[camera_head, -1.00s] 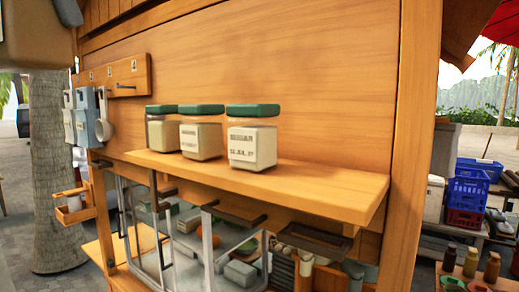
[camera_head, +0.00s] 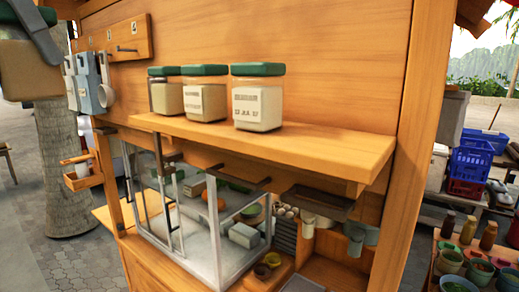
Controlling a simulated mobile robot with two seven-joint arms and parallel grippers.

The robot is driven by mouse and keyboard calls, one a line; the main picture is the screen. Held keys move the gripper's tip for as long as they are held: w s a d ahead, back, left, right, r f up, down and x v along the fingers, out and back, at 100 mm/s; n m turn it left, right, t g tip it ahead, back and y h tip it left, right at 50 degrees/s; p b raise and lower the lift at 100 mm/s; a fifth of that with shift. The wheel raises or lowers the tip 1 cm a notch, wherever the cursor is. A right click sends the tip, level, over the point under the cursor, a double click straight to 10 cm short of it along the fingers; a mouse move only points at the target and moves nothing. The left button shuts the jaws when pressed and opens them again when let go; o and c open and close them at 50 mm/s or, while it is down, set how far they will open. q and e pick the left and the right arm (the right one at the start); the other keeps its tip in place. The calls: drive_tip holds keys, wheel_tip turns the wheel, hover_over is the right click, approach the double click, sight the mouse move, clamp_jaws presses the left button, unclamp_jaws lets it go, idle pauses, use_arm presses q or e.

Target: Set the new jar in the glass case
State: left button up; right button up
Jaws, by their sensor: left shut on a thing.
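A jar (camera_head: 28,75) with pale tan contents and a dark green lid hangs at the top left, partly cut off by the picture edge. My left gripper (camera_head: 38,32) is shut on it at the lid, with a grey finger across it. The glass case (camera_head: 215,262) stands below the wooden shelf, left of the picture's middle. It has clear panes and a pale grey frame, with several small blocks and bowls inside. The held jar is well apart from the case, higher and to the left. I cannot tell whether the case is open. My right gripper is not in view.
Three green-lidded jars stand on the wooden shelf (camera_head: 300,146) above the case; the right one (camera_head: 258,98) shows a date label. Dark brackets (camera_head: 235,173) hang under the shelf. Grey-blue containers (camera_head: 90,85) hang on the left.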

use_arm(q)
drive_tip(key=w+f+m+g+h, duration=0.1)
drive_tip(key=w+f+m, duration=0.15)
drive_tip(key=f, duration=0.35)
drive_tip(key=w+f+m+g, duration=0.1)
drive_tip(key=w+f+m, duration=0.1)
drive_tip(key=f+m, duration=0.25)
wheel_tip(320, 180, down, 28)
drive_tip(key=s+a+m+g+y, duration=0.1)
drive_tip(key=m+g, duration=0.2)
drive_tip(key=m, duration=0.6)
drive_tip(key=s+m+g+y, duration=0.1)
drive_tip(key=s+m+g, duration=0.15)
drive_tip(key=m, duration=0.65)
drive_tip(key=w+d+m+y, duration=0.2)
drive_tip(key=d+m, duration=0.2)
drive_tip(key=d, duration=0.8)
wheel_tip(320, 180, down, 24)
drive_tip(key=b, duration=2.4)
drive_tip(key=shift+g, duration=0.35)
drive_tip(key=shift+s+d, duration=0.1)
